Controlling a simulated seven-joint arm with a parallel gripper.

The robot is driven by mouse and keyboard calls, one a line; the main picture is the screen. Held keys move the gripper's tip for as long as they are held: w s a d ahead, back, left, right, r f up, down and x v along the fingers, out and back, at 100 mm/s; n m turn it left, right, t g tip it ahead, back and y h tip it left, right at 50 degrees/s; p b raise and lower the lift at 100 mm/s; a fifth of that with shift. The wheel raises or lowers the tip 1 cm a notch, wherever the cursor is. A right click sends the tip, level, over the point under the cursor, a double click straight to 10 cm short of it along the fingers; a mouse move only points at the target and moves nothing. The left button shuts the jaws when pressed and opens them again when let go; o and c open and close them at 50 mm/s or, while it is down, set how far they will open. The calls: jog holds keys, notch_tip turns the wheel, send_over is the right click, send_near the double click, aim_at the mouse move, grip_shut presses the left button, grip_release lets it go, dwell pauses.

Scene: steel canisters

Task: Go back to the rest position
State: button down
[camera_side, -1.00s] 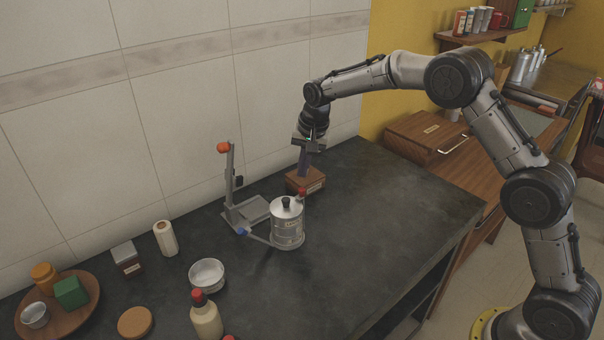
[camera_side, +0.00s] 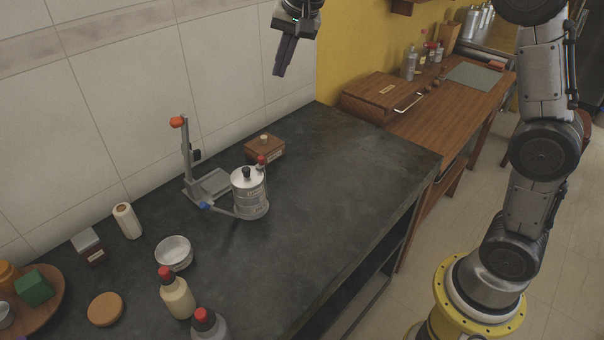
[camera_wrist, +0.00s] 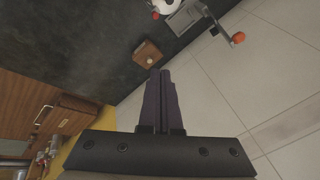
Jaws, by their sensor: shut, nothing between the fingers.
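My gripper (camera_side: 282,68) is high above the dark counter, near the tiled wall, with its fingers pointing down. Its purple fingers are together and empty; they also show in the wrist view (camera_wrist: 160,75). A small wooden box (camera_side: 265,150) with a light knob on top stands on the counter well below the gripper, apart from it. It also shows in the wrist view (camera_wrist: 147,53), just beyond the fingertips. A steel canister (camera_side: 250,195) stands upright on the counter, in front of a grey stand (camera_side: 207,185) with an orange knob.
A metal bowl (camera_side: 174,253), a cork disc (camera_side: 105,309), bottles (camera_side: 177,295) and a round wooden tray (camera_side: 50,308) stand at the counter's left and front. The counter's right part is clear. A wooden side table (camera_side: 430,115) lies beyond it.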

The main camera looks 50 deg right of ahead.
jog(key=s+d+r+n+t, duration=0.1)
jog(key=s+r+n+t, duration=0.2)
jog(key=s, duration=1.6)
jog(key=s+f+n+g, duration=0.2)
jog(key=s+f+n, duration=0.4)
jog(key=s+f, duration=0.5)
jog(key=s, duration=0.3)
jog(key=shift+d, duration=0.2)
jog(key=shift+n, duration=0.4)
